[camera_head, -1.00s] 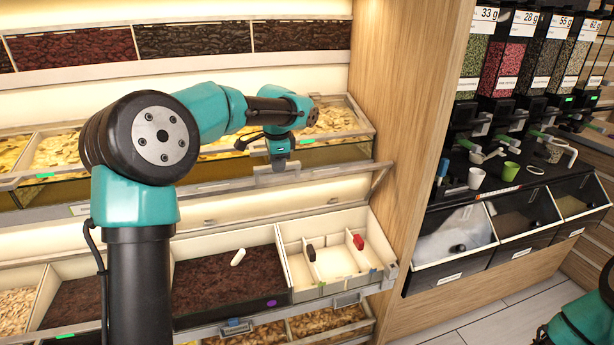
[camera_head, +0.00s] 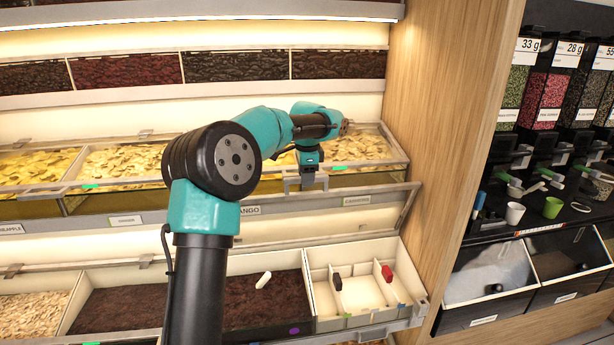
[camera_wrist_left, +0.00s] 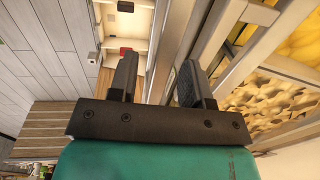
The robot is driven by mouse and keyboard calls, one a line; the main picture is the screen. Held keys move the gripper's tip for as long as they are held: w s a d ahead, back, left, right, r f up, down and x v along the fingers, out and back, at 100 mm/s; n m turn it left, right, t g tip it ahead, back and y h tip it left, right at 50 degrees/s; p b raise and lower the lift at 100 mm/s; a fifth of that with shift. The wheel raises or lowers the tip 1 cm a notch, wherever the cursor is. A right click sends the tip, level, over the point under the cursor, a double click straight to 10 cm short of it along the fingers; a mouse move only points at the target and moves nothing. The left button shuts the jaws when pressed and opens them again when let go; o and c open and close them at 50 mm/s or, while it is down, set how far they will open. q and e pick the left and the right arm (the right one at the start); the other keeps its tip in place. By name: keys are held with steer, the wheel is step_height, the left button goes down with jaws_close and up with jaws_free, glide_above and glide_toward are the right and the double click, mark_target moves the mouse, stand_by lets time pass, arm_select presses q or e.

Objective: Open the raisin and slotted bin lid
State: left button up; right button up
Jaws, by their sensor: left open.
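The raisin bin (camera_head: 268,306), full of dark raisins, is in the lower row in the head view. The slotted bin (camera_head: 362,293), white with dividers, adjoins it on the right. A lid panel with a grey side edge (camera_head: 408,206) appears raised above these bins, leaving their contents exposed. My left gripper (camera_head: 308,181) is up at the rail above them, near the lid's upper edge; whether they touch is unclear. My right gripper is out of view.
A white scoop (camera_head: 264,280) lies on the raisins; a black (camera_head: 337,282) and a red handle (camera_head: 387,273) stand in the slotted bin. Yellow dried-fruit bins (camera_head: 120,162) fill the row above. A wooden partition (camera_head: 450,120) bounds the right side.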

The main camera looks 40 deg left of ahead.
arm_select(q)
steer(key=shift+r, duration=0.1)
step_height(320, 180, up, 17)
steer(key=s+d, duration=0.1)
steer(key=shift+s+d, duration=0.25)
steer(key=shift+d, duration=0.05)
stand_by(0.4)
stand_by(0.4)
